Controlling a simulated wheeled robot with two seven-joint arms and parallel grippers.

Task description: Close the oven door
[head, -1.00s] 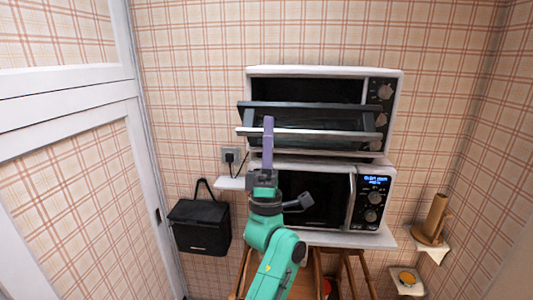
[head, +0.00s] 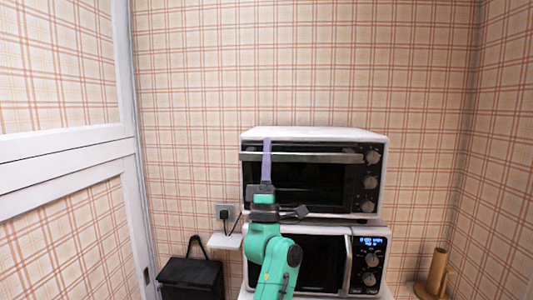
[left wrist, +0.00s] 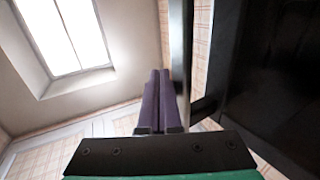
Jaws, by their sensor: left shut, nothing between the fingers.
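The white oven (head: 315,132) stands on top of a microwave in the head view. Its dark glass door (head: 320,185) is upright against the front and looks shut, or nearly so. The silver handle (head: 310,158) runs across the door's top. My left gripper (head: 267,146) is shut and empty, pointing up in front of the door's left part, with its tips at handle height. In the left wrist view the purple fingers (left wrist: 158,90) are together, close beside the handle bar (left wrist: 181,50); contact cannot be told. The dark door (left wrist: 270,75) fills the right. My right gripper is not in view.
The microwave (head: 337,233) stands below the oven. A black bag (head: 192,278) and a wall socket (head: 225,212) are to the left. A wooden holder (head: 436,272) stands at lower right. A white door frame (head: 70,165) borders the left side.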

